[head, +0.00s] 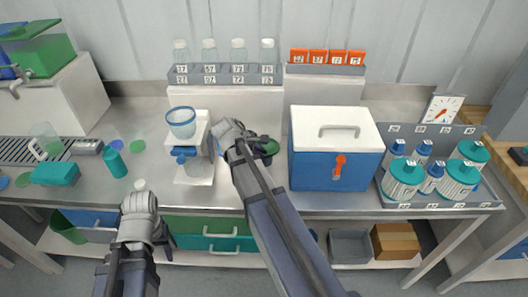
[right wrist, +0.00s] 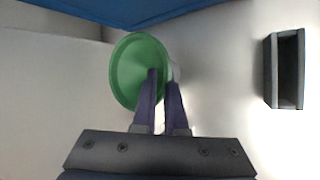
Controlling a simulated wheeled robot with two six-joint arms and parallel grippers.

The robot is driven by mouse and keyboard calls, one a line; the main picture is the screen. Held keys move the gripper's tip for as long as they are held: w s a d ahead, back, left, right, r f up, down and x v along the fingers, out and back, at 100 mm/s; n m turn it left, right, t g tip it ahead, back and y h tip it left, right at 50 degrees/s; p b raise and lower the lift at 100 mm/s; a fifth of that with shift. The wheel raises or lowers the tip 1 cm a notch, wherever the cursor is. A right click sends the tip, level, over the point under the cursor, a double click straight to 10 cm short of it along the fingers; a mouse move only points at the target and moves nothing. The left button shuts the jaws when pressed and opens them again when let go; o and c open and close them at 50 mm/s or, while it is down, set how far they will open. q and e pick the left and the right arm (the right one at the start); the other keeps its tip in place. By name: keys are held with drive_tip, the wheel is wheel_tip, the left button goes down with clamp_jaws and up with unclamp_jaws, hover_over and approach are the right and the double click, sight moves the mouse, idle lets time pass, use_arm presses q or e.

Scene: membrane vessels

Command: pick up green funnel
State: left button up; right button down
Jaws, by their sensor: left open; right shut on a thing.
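The green funnel (right wrist: 128,72) shows in the right wrist view, its round mouth left of my fingertips. My right gripper (right wrist: 161,78) is shut on it, one finger overlapping the rim. In the head view the funnel (head: 270,147) is mostly hidden by my right gripper (head: 261,150), between the white stand and the blue cooler. Whether it still touches the bench cannot be told. My left gripper (head: 166,242) is open and low at the bench's front edge, partly hidden by its own wrist.
The white stand with a glass bowl (head: 181,124) is just left of my right gripper; the blue cooler (head: 310,168) is just right. A bottle rack (head: 225,80) stands behind. A grey tray (head: 470,200) holds several teal-lidded jars. A dark open holder (right wrist: 284,70) is right in the wrist view.

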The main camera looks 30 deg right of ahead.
wheel_tip(320, 180, up, 10)
drive_tip(key=p, duration=1)
idle(0.6)
